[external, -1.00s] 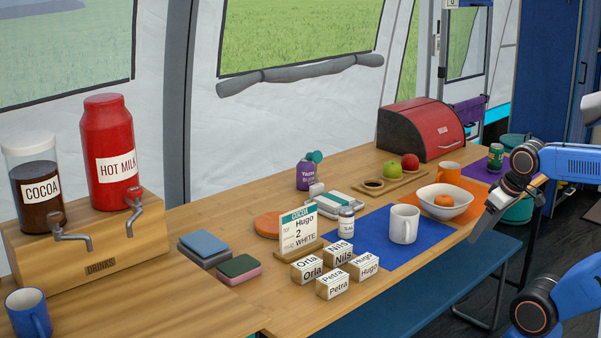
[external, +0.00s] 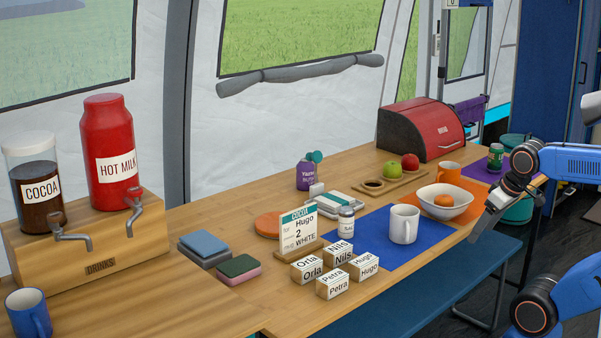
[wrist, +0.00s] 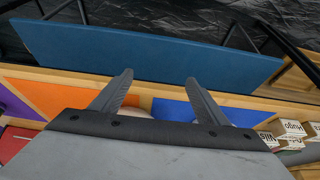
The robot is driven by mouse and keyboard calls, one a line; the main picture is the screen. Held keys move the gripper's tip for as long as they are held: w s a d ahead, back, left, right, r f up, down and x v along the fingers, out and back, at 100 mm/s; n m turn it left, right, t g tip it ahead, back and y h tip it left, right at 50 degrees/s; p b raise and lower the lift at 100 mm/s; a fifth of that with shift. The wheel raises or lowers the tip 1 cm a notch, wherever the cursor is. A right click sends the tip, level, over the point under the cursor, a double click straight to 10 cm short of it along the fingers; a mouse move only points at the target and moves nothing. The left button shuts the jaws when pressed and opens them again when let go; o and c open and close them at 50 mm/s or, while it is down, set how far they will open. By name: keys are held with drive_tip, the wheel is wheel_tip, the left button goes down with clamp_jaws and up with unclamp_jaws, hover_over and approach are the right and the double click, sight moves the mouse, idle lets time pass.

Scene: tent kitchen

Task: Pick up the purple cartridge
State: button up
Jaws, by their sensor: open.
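The purple cartridge (external: 306,176) stands upright on the table towards the window side in the external view, with its printed label showing. A teal cap or valve shows just behind its top. I cannot make out the cartridge in the wrist view. My gripper (external: 483,222) is at the right, by the front edge of the table near the white bowl, well apart from the cartridge. In the wrist view my gripper (wrist: 158,82) has its two fingers spread with nothing held between them.
A grey flat device (external: 342,202) and the cocoa order card (external: 298,233) stand in front of the cartridge. A white mug (external: 404,224), a white bowl (external: 458,203) and a fruit board (external: 366,194) are to its right. A blue bench (wrist: 150,55) runs along the table.

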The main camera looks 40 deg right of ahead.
drive_tip(key=w+a+r+n+g, duration=0.1)
drive_tip(key=w+r+n, duration=0.4)
drive_tip(key=w+r, duration=1)
drive_tip(key=w+a+r+n+g, duration=0.1)
drive_tip(key=w+r+n, duration=0.15)
drive_tip(key=w, duration=0.55)
drive_tip(key=w+a+r+n, duration=0.15)
drive_tip(key=w+r, duration=0.25)
drive_tip(key=w, duration=0.4)
drive_tip(key=n+g, duration=0.3)
drive_tip(key=n, duration=0.8)
hover_over(306, 174)
drive_tip(key=w+d, duration=0.2)
drive_tip(key=w, duration=0.1)
wheel_tip(306, 174, down, 4)
drive_tip(key=f, duration=1.7)
drive_tip(key=shift+s, duration=0.35)
drive_tip(key=c, duration=1.3)
